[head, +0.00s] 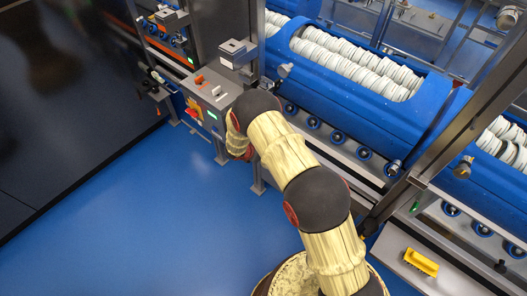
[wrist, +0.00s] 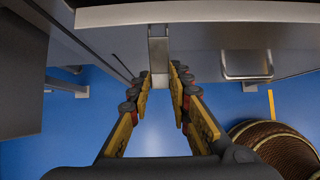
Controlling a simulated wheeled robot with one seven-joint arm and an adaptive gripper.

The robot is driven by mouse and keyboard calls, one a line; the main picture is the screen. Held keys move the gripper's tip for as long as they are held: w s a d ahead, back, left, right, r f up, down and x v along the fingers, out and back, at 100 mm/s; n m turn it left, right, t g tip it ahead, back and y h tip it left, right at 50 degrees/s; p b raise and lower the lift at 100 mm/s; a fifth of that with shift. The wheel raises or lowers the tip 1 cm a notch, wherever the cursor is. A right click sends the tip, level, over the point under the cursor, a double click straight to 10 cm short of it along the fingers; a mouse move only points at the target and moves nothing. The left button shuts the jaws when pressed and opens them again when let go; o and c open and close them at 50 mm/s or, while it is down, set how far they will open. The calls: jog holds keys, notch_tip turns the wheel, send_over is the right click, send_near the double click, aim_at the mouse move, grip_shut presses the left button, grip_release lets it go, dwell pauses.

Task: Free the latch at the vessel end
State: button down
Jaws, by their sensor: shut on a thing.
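In the wrist view my gripper (wrist: 160,76) has its yellow-padded fingers closed on a narrow grey metal strip (wrist: 159,48). The strip hangs down from a grey metal edge, and its lower end is between the fingertips. I cannot tell for sure that this strip is the latch. In the head view a blue vessel (head: 437,121) full of white discs lies on a roller frame. My arm reaches toward the frame's left end, beside the vessel's near end. The gripper itself is hidden there behind my arm links.
A grey control box (head: 211,93) with coloured switches stands left of my arm. A metal post (head: 258,40) rises behind it. A yellow handle-shaped piece (head: 420,262) lies on a ledge at lower right. Blue floor (head: 150,215) is open at left.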

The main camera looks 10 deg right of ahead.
jog(key=shift+w+d+r+g+y+p, duration=0.1)
jog(key=shift+r+g+y+p, duration=0.75)
jog(key=shift+p, duration=2.5)
jog(key=y+p, duration=0.1)
jog(key=p, duration=0.3)
jog(key=shift+r+g, duration=0.25)
jog(key=shift+r, duration=0.1)
jog(key=shift+w+y+p, duration=0.1)
jog(key=shift+y+p, duration=0.35)
jog(key=shift+p, duration=0.15)
jog(key=shift+f, duration=0.1)
jog(key=c, duration=1.6)
grip_release()
jog(key=shift+d, duration=0.1)
jog(key=shift+c, duration=0.2)
jog(key=v, duration=1.2)
jog(key=shift+w, duration=0.2)
